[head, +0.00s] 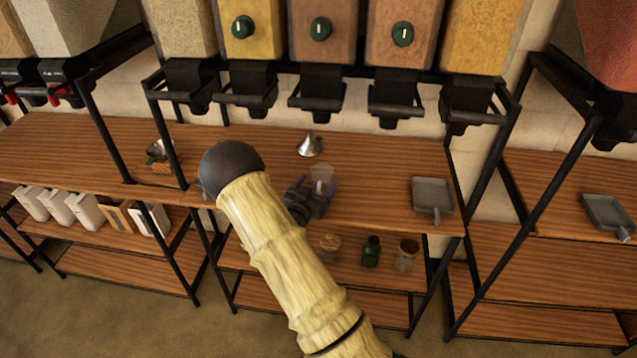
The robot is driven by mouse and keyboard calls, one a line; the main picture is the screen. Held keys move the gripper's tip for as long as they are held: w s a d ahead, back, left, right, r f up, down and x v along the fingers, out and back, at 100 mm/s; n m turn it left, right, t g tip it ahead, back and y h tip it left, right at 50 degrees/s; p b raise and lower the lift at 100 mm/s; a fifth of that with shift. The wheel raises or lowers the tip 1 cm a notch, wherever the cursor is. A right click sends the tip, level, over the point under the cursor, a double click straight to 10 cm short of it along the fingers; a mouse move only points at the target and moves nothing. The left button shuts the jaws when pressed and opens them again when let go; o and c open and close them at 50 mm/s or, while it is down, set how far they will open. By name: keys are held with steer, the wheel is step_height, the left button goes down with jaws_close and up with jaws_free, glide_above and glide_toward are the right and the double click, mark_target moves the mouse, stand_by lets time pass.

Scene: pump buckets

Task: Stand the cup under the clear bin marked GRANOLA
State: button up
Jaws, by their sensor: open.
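The cup (322,174) is small, clear and upright on the wooden counter, right of the picture's middle. My gripper (315,186) is open at the cup's near side, with one finger on its left and one at its lower right. The gripper hides the cup's lower part, and I cannot tell whether the fingers touch it. Several clear bins hang in a row above the counter, with black spouts below. They include a yellow-grained bin (250,48), a brown bin (322,50) and another brown bin (398,50). I cannot read GRANOLA on any of them.
A metal funnel (310,145) stands behind the cup. A grey scoop tray (432,195) lies to the right. Black rack posts (165,135) bound the counter. Jars (407,255) stand on the shelf below. The counter between cup and tray is clear.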

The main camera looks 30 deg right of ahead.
steer(key=b+v, duration=0.1)
steer(key=v, duration=0.9)
steer(key=shift+b, duration=0.3)
steer(key=shift+s+a, duration=0.1)
steer(key=s+a+r+n+g+y, duration=0.1)
steer(key=s+a+n+g+y, duration=0.3)
steer(key=a+y, duration=0.55)
steer(key=s+r+n+g+y, duration=0.2)
steer(key=s, duration=0.5)
steer(key=s+d+r+n+g+y, duration=0.1)
steer(key=s+r+n+g+y, duration=0.1)
steer(key=s, duration=0.6)
steer(key=shift+s+r+n+g, duration=0.35)
steer(key=shift+n+g, duration=0.15)
steer(key=shift+n, duration=0.2)
